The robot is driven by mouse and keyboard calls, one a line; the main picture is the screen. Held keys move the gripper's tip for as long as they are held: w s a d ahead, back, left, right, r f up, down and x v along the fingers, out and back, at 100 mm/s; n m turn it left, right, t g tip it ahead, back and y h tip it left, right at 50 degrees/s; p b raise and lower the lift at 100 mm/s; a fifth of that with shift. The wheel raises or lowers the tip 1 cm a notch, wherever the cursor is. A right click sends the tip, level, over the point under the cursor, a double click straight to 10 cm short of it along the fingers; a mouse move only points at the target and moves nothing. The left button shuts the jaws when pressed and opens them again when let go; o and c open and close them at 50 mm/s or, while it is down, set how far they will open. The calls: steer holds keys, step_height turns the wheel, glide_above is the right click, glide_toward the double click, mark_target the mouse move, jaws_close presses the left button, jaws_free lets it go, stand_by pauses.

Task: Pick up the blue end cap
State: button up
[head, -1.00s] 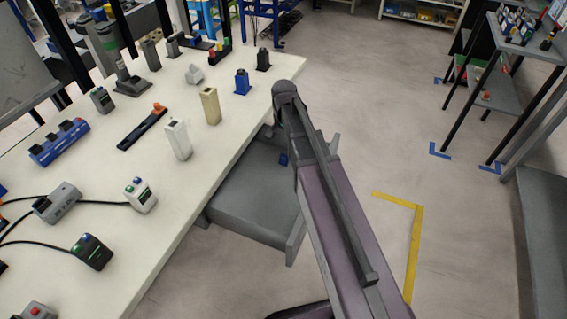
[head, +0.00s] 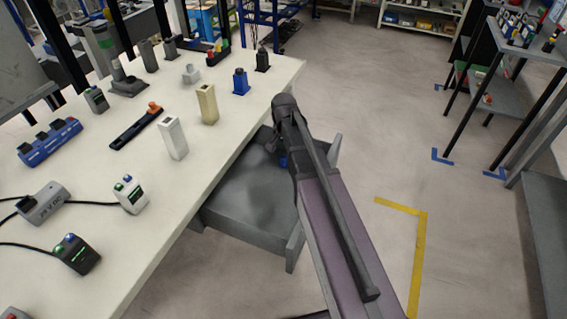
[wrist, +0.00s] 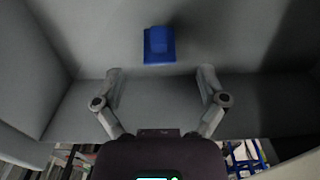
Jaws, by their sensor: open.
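The blue end cap (wrist: 158,45) is a small blue block on a wider base. It rests on the floor of an open grey drawer (wrist: 95,30). In the head view a bit of the blue cap (head: 283,161) shows beside my arm, inside the drawer (head: 245,215) under the bench edge. My gripper (wrist: 161,72) is open and empty in the wrist view, its two fingers spread wide. The cap appears beyond the fingertips, roughly centred between them, with no visible contact.
The white bench (head: 150,190) beside the drawer carries a blue block (head: 241,82), a tan block (head: 208,104), a white block (head: 173,138) and several devices. The drawer's walls surround the cap. Open floor with yellow tape (head: 421,250) lies to the right.

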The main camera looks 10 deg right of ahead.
mark_target(284, 159)
steer(key=shift+f, duration=0.15)
step_height(284, 159, down, 5)
steer(key=b, duration=0.5)
steer(key=shift+w, duration=0.1)
stand_by(0.8)
steer(key=c, duration=1)
